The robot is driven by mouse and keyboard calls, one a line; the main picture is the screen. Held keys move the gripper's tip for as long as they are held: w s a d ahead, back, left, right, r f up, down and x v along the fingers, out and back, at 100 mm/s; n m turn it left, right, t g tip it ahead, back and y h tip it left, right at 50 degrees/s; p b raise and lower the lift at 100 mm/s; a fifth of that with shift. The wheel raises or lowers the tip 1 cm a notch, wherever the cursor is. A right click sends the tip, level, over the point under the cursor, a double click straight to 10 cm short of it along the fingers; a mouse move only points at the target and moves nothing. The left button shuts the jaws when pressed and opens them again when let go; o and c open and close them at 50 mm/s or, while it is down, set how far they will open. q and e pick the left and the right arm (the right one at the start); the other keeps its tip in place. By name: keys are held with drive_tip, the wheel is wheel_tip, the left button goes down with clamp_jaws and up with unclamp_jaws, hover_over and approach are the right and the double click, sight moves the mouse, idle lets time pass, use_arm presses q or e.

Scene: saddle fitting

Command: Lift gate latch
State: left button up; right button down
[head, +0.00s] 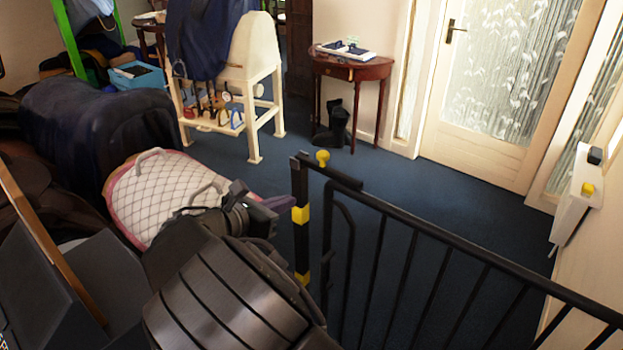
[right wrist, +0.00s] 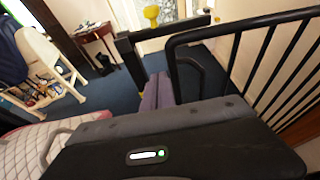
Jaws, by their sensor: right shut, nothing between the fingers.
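The black metal gate (head: 440,240) stands at the right in the head view, its railing running to the lower right. Its upright post (head: 300,240) has yellow bands. The latch is a short black bar at the post's top with a yellow knob (head: 323,157); the knob also shows at the top of the right wrist view (right wrist: 151,12). My right gripper (head: 280,204) is shut and empty, its purplish fingers left of the post and below the knob. In the right wrist view the fingers (right wrist: 158,92) point toward the post's lower part; contact cannot be told. My left gripper is not in view.
A white quilted pad (head: 165,190) and dark covered bulk (head: 95,125) lie left of my arm. A saddle stand (head: 250,90), side table (head: 350,70) with black boots and a glazed door (head: 500,80) stand beyond. Blue carpet (head: 400,180) beyond the gate is clear.

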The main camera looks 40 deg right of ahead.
drive_tip(key=w+d+p, duration=0.2)
drive_tip(key=d+p, duration=0.1)
drive_tip(key=d, duration=0.6)
drive_tip(key=shift+w+r, duration=0.3)
drive_tip(key=shift+w, duration=0.05)
drive_tip(key=shift+w, duration=0.1)
idle(0.4)
